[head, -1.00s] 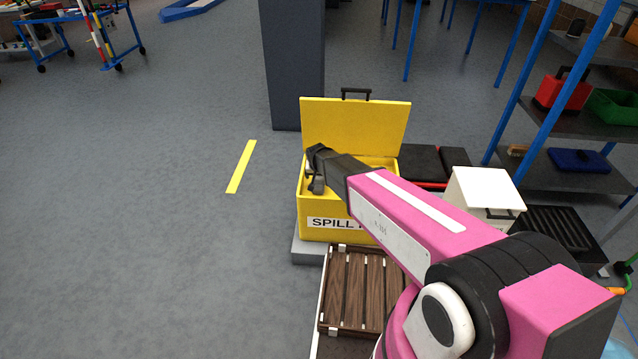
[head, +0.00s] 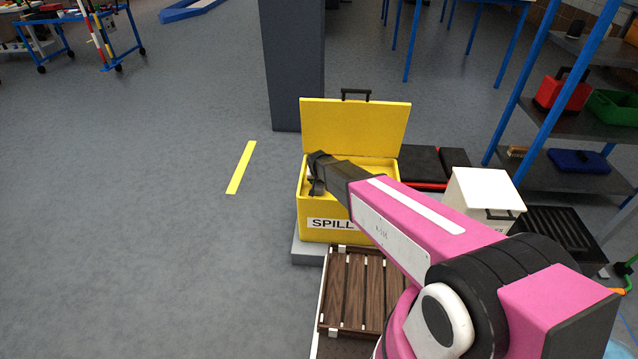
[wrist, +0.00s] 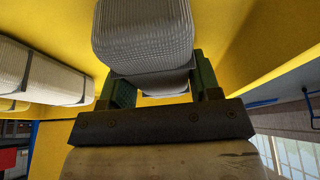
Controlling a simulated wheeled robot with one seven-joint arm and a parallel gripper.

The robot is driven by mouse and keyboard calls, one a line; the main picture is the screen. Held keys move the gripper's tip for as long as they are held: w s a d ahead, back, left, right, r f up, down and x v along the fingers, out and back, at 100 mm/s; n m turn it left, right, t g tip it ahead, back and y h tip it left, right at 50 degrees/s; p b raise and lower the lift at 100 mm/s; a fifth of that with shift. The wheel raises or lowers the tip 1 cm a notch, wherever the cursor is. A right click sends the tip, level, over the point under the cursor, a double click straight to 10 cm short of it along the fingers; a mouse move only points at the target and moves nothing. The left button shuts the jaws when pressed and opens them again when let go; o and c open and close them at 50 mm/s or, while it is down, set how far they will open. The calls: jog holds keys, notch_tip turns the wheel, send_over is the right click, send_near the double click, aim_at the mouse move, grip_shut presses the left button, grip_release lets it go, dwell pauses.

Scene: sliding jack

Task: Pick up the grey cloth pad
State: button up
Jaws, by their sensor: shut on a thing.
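The grey cloth pad (wrist: 143,35) has a ribbed weave and fills the top middle of the wrist view. My gripper (wrist: 160,84) is shut on it, with its green fingers on either side. In the head view my gripper is inside the open yellow spill kit box (head: 310,205), mostly hidden by my wrist and the box wall, and the pad cannot be made out there. Another grey ribbed pad or roll (wrist: 45,75) lies to the left in the wrist view, apart from the fingers.
The box's yellow lid (head: 355,127) stands open at the back. A slatted brown wooden case (head: 352,290) lies in front of the box, and a white box (head: 480,200) stands to the right. A dark pillar (head: 292,65) rises behind. The floor to the left is clear.

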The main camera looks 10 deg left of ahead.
jog(key=shift+r, duration=0.1)
jog(key=shift+r, duration=0.45)
jog(key=r, duration=0.2)
jog(key=s+a+r, duration=0.1)
jog(key=r, duration=0.1)
jog(key=s+a+r, duration=0.6)
jog(key=a, duration=0.2)
jog(key=shift+s, duration=0.25)
